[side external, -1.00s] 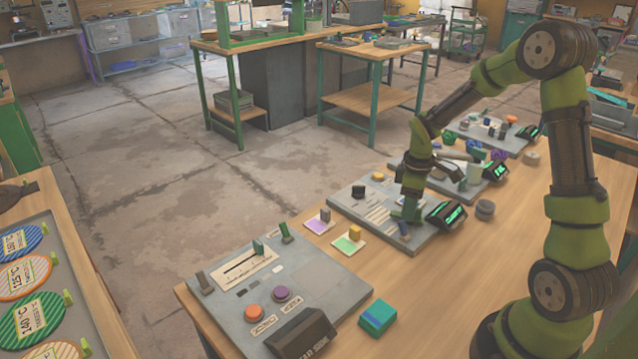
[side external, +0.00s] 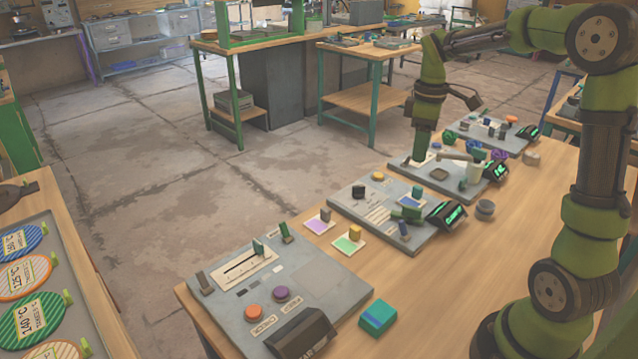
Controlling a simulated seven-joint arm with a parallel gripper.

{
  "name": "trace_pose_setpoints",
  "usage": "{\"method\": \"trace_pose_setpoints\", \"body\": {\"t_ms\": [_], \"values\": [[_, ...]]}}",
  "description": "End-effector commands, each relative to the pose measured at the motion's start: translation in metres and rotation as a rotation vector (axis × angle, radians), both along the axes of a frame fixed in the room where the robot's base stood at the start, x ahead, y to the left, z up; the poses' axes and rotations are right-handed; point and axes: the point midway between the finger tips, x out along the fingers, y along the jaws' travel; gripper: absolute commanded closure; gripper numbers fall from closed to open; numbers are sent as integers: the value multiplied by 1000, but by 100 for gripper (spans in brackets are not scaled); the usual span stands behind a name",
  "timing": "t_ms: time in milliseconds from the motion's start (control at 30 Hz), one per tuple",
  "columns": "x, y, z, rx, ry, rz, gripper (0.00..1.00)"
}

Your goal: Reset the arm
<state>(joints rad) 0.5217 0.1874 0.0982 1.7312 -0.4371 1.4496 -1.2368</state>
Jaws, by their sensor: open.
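My gripper (side external: 417,162) points down over the second panel from the back, near its left part. Its jaws are open, though the fingertips are small and partly dark in this view. I see nothing held in it. My arm is raised and bent, with the forearm nearly level at the top right. Below and in front, the middle panel (side external: 375,228) carries a green block (side external: 408,214) beside a lit display (side external: 446,214). I cannot tell whether the fingertips touch the panel behind it.
The front panel (side external: 325,275) has an orange button (side external: 254,312), a purple button (side external: 281,294) and a slider. A teal block (side external: 378,317) lies on the wooden table (side external: 440,300). Small cards with blocks stand between panels. A tray of round labelled discs (side external: 35,322) is at left.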

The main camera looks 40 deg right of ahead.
Motion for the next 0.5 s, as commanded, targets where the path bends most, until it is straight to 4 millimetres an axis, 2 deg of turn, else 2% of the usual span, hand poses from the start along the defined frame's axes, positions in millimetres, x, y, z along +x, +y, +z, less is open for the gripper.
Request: {"method": "trace_pose_setpoints", "body": {"t_ms": [133, 500], "values": [[0, 0, 7, 0, 0, -1, 60], [0, -1, 7, -3, -3, -34, 60]]}}
